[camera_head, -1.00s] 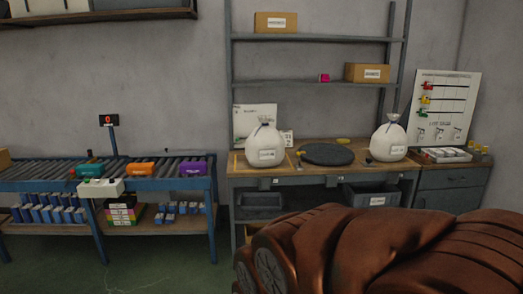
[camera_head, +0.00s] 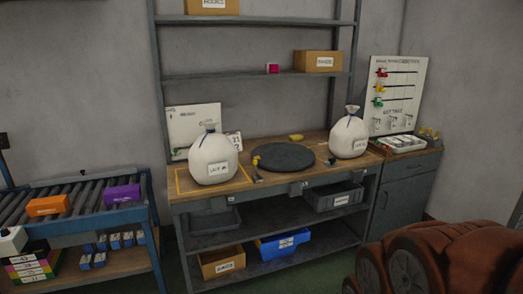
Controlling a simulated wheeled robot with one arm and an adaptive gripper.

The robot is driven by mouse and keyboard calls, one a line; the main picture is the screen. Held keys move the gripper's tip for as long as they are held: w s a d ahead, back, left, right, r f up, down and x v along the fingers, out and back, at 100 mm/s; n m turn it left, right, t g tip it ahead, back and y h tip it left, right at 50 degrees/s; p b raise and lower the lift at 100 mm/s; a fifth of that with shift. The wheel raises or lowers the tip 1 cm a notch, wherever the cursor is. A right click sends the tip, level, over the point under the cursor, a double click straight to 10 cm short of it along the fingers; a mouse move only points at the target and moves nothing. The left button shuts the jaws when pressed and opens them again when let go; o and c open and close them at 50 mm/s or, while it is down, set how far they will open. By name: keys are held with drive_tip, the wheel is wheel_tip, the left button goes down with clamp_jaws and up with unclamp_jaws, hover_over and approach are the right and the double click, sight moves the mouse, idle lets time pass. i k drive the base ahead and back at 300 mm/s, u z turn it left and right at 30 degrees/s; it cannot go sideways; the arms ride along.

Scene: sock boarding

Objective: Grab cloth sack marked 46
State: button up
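Two white cloth sacks stand upright on the wooden workbench (camera_head: 283,181). The left sack (camera_head: 212,155) sits inside a yellow outlined square and has a dark tie at its neck. Its label is too small to read with certainty. The right sack (camera_head: 349,135) stands at the right end of the bench, also tied and labelled, and its label cannot be read. A dark round plate (camera_head: 283,157) lies between them.
Brown bulky shapes (camera_head: 440,262) fill the lower right. A roller conveyor (camera_head: 75,198) with orange and purple boxes stands at the left. Under the bench are a blue bin (camera_head: 282,246) and a cardboard box (camera_head: 222,263). A grey cabinet (camera_head: 403,191) stands at the right.

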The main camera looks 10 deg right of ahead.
sight(212, 158)
drive_tip(key=z, duration=0.1)
drive_tip(key=i, duration=0.9)
drive_tip(key=u, duration=1)
drive_tip(key=i, duration=0.7)
drive_tip(key=u, duration=0.8)
